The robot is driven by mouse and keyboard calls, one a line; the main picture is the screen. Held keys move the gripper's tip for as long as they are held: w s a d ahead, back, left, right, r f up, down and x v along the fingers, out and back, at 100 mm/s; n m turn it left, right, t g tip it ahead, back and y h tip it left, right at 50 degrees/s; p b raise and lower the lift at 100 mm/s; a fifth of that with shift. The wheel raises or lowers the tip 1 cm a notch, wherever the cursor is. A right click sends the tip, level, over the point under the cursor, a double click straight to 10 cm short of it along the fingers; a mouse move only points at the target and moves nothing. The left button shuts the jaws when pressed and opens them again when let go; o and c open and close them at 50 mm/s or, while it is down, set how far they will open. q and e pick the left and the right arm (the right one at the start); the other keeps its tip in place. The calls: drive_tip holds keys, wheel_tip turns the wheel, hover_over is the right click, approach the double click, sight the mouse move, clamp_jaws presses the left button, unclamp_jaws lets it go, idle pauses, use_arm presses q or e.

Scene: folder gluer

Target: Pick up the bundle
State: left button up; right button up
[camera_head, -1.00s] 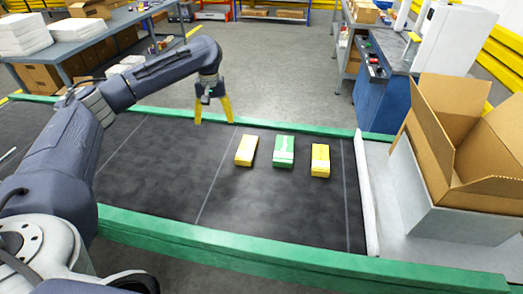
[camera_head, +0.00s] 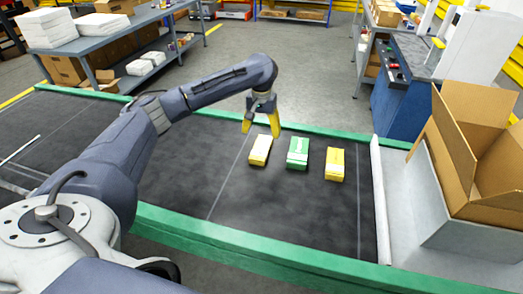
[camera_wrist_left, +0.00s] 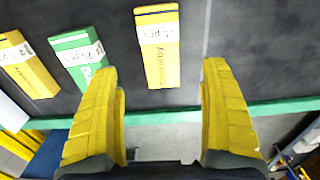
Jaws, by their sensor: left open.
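Three small banded bundles lie in a row on the dark conveyor belt: a left yellow bundle (camera_head: 260,150), a green bundle (camera_head: 298,153) and a right yellow bundle (camera_head: 335,164). My left gripper (camera_head: 261,128) is open and empty, its yellow fingers pointing down just behind the left yellow bundle. In the left wrist view that bundle (camera_wrist_left: 158,45) appears between and beyond the two fingertips, with no contact visible. The green bundle (camera_wrist_left: 77,54) and right yellow bundle (camera_wrist_left: 27,64) show to its left there. My right gripper is not in view.
Green rails (camera_head: 260,262) run along both long sides of the belt. An open cardboard box (camera_head: 472,150) stands on a grey surface at the right. A blue machine (camera_head: 400,95) and a table with white stacks (camera_head: 100,25) stand behind. The belt around the bundles is clear.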

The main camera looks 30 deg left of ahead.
sight(261, 147)
use_arm(q)
drive_tip(key=shift+w+a+f, duration=0.1)
drive_tip(key=shift+w+f, duration=0.05)
drive_tip(key=shift+f, duration=4.35)
drive_tip(key=shift+c, duration=0.2)
drive_tip(key=c, duration=1.3)
